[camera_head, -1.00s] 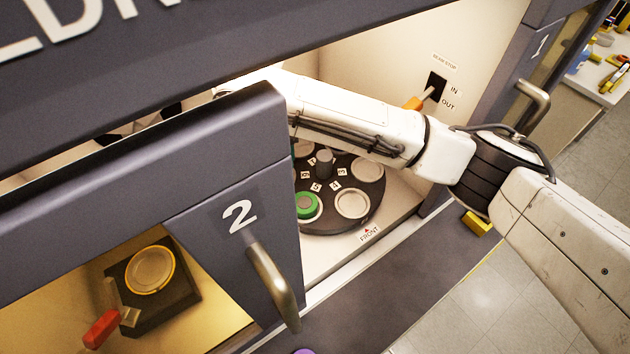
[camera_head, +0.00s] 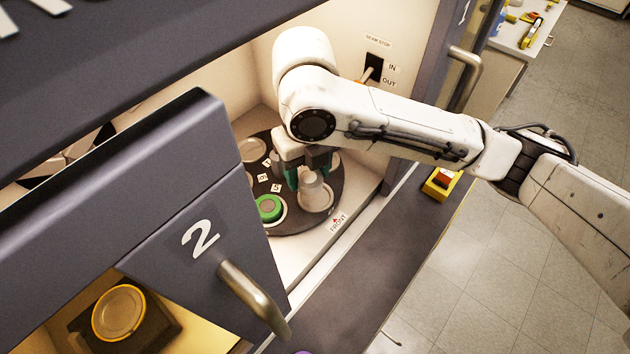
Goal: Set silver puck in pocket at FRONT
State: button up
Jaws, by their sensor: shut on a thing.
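The silver puck (camera_head: 316,197) is a pale, flat disc with an upright knob, on or just above the pocket nearest the FRONT label (camera_head: 338,223). I cannot tell whether it is fully seated. My gripper (camera_head: 308,178) reaches down from above, with its dark teal fingers shut on the puck's knob. The pocket under the puck is mostly hidden by it. The dark round carousel (camera_head: 295,222) bears numbered tags around its middle; its centre post is hidden behind my gripper.
A green puck (camera_head: 268,208) sits in the pocket to the left. A lever (camera_head: 367,74) marked IN and OUT is on the back wall. A yellow block with a red button (camera_head: 440,184) is at the right.

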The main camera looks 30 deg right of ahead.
aim_at(316, 176)
jog(key=shift+s+d, duration=0.3)
jog(key=shift+d, duration=0.1)
jog(key=shift+s+d+f+b, duration=0.15)
jog(key=shift+f+b, duration=1.2)
jog(key=shift+f, duration=0.35)
jog(key=shift+f+b, duration=0.4)
jog(key=shift+f, duration=0.25)
jog(key=o, duration=1.2)
